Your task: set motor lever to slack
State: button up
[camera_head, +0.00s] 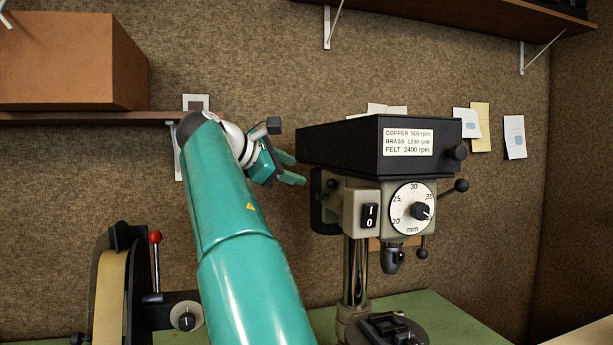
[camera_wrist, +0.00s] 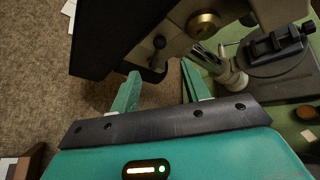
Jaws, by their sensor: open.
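The drill press (camera_head: 345,150) stands right of centre, with a black belt cover labelled with speeds. A short dark lever with a round knob (camera_wrist: 158,44) shows on its pale housing in the wrist view. I take this for the motor lever, but no label on it is readable. In the head view the lever's side of the housing is partly hidden. My gripper (camera_head: 294,169) is at the left of the belt cover, open and empty. In the wrist view my gripper's (camera_wrist: 160,69) two teal fingers are spread, with the knob beyond the gap and apart from them.
A belt sander (camera_head: 108,285) with a red-knobbed lever (camera_head: 155,238) stands at left. A shelf with a brown box (camera_head: 70,60) is at upper left. The green bench (camera_head: 455,318) has free room at right.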

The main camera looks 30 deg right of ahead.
jog(key=shift+v, duration=0.8)
